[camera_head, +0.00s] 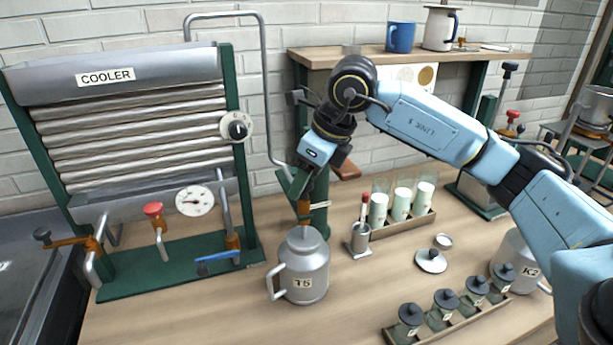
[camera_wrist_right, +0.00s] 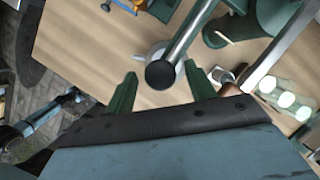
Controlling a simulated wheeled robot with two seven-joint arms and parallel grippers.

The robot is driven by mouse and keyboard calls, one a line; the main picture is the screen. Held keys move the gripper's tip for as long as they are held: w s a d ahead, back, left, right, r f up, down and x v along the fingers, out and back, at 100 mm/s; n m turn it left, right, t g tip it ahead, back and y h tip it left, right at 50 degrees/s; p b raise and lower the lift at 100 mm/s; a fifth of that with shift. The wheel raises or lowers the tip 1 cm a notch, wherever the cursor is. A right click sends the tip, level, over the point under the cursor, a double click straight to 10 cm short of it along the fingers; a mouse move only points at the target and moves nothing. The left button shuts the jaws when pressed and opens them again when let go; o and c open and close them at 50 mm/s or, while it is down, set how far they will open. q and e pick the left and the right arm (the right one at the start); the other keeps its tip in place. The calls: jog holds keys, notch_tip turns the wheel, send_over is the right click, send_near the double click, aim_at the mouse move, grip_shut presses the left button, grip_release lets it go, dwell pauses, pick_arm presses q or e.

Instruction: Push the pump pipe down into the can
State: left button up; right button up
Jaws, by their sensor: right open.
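The grey metal can labelled T5 (camera_head: 303,268) stands upright on the counter, with a handle on its left; part of it shows behind the pipe in the right wrist view (camera_wrist_right: 152,52). A bent grey pipe (camera_head: 268,95) arches from the cooler's top and comes down behind my right gripper (camera_head: 298,188). In the right wrist view a metal pipe (camera_wrist_right: 190,35) with a dark round end lies between the green fingers of my right gripper (camera_wrist_right: 160,90), which are apart. The gripper is above the can. I cannot tell whether the pipe's lower end enters the can. My left gripper is not in view.
The cooler (camera_head: 130,130) with its dials and taps stands left. A rack of white-filled glasses (camera_head: 400,222) and a small metal cup (camera_head: 360,240) are right of the can. A rack of dark-lidded jars (camera_head: 445,315) lies in front; can K2 (camera_head: 520,255) is beyond.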

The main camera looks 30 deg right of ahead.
jog(key=v, duration=1.3)
jog(key=shift+p, duration=0.35)
